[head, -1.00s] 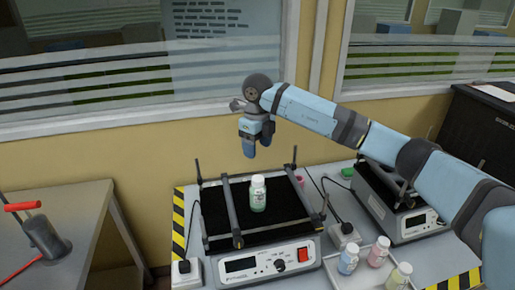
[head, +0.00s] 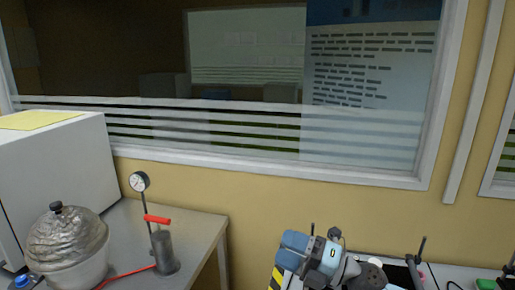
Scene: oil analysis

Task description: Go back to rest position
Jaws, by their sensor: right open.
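My right gripper (head: 294,252) is at the bottom of the head view, right of centre. It is open, with its blue fingers pointing left, and I see nothing between them. It is in front of the shaker, of which a dark upright post (head: 419,252) shows at the lower right. The shaker's platform is mostly hidden or below the picture. I cannot make out the green bottle. My left gripper is not in view.
A grey metal table (head: 205,232) at the lower left bears a pump with a gauge and red handle (head: 160,245), a foil-covered round vessel (head: 68,240) and a white box-shaped device (head: 55,170). A window fills the wall behind.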

